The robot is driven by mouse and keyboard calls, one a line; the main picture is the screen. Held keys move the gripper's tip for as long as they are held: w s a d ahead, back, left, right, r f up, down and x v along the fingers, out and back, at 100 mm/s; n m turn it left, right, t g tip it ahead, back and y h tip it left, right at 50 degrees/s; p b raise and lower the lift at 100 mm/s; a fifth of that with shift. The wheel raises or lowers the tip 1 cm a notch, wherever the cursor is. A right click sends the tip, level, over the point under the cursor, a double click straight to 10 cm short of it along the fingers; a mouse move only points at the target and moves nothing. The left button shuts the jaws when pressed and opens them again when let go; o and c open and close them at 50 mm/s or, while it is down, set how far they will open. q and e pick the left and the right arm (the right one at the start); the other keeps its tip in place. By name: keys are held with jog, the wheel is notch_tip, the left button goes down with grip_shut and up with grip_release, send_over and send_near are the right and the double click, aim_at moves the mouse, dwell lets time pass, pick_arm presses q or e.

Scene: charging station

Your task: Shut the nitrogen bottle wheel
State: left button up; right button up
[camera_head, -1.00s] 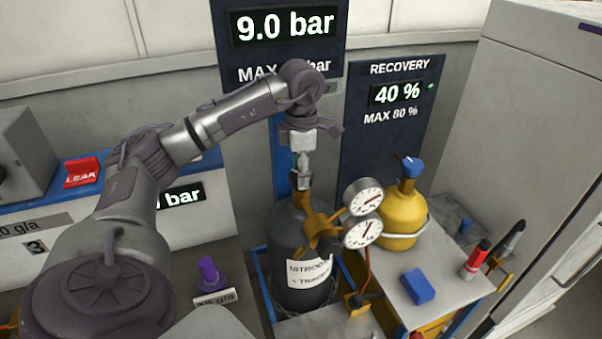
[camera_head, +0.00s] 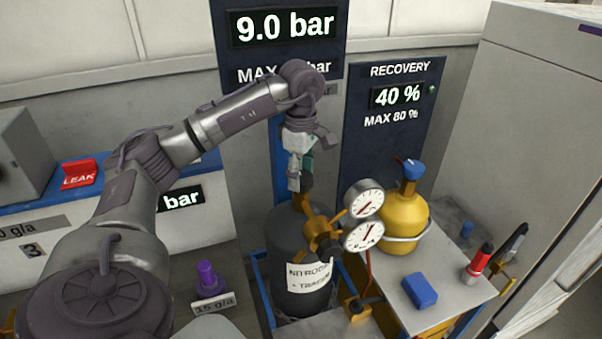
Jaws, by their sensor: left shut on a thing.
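The nitrogen bottle (camera_head: 287,235) is a dark cylinder with a white label, standing upright in a blue frame at the centre. A brass regulator (camera_head: 320,234) with two white round gauges (camera_head: 362,203) sits at its top right. My left gripper (camera_head: 300,184) points down at the top of the bottle's valve, above the brass fitting. It is shut on the wheel at the valve top, which the fingers mostly hide; only a small dark part shows beside them. My right gripper is out of view.
A yellow recovery bottle (camera_head: 403,222) with a blue top stands to the right. The display board (camera_head: 284,45) reads 9.0 bar. A tall grey cabinet (camera_head: 540,130) bounds the right side.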

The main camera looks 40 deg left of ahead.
pick_arm(q)
jog(key=shift+r, duration=0.1)
dwell(0.3)
jog(key=o, duration=1.2)
jog(key=shift+c, duration=0.2)
notch_tip(320, 180, up, 12)
dwell(0.3)
